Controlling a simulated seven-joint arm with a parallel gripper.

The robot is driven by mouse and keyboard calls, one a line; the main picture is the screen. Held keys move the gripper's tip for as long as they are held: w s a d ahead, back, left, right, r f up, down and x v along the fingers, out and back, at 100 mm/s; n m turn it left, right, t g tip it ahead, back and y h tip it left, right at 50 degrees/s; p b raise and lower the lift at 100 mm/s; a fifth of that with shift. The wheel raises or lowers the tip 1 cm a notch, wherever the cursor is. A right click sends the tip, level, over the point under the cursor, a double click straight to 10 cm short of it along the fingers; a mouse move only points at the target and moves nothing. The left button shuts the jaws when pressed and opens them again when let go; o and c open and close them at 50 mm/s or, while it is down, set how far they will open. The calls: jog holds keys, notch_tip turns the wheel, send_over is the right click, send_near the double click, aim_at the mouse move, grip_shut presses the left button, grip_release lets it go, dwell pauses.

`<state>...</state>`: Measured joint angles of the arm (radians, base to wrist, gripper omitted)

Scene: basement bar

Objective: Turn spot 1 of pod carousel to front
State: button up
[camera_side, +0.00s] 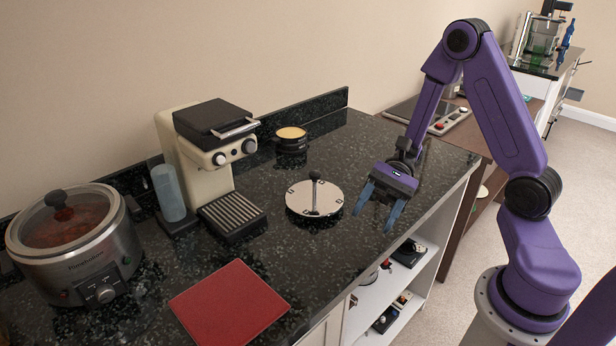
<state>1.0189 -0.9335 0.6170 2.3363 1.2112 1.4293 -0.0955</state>
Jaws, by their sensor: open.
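The pod carousel (299,202) is a round, pale disc with a dark edge lying flat on the black speckled counter. A short upright post with a dark knob stands near its middle, and small dark marks lie around its top. The marks are too small to read, so I cannot tell which is spot 1. My gripper (376,214) is open and empty, its two blue-grey fingers pointing down. It hangs to the right of the carousel, near the counter's front edge, and looks apart from it.
A cream coffee machine (207,178) stands behind left of the carousel, with a blue cylinder (168,192) beside it. A steel slow cooker (75,255) is at far left. A red mat (229,305) lies in front. A dark round stack with a tan top (291,134) stands behind.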

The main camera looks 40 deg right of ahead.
jog(key=w+d+f+m+t+h, duration=0.1)
jog(key=w+d+m+t, duration=0.2)
jog(key=d+m+t, duration=0.2)
jog(key=w+d+f+m+t+h, duration=0.1)
jog(key=w+d+f+m+t, duration=0.1)
jog(key=w+d+m+t, duration=0.2)
jog(key=w+d+f+m+t+h, duration=0.1)
jog(key=w+d+f+m+t, duration=0.1)
jog(key=d+m+t, duration=0.4)
jog(key=shift+w+d+f+m+t, duration=0.1)
jog(key=shift+w+d+m+t, duration=0.1)
jog(key=shift+w+d+t, duration=0.3)
jog(key=shift+w+d+f+m+t, duration=0.1)
jog(key=shift+w+m+t, duration=0.15)
jog(key=shift+t, duration=0.45)
jog(key=shift+w, duration=0.15)
send_over(306, 196)
jog(key=shift+h, duration=0.3)
grip_shut()
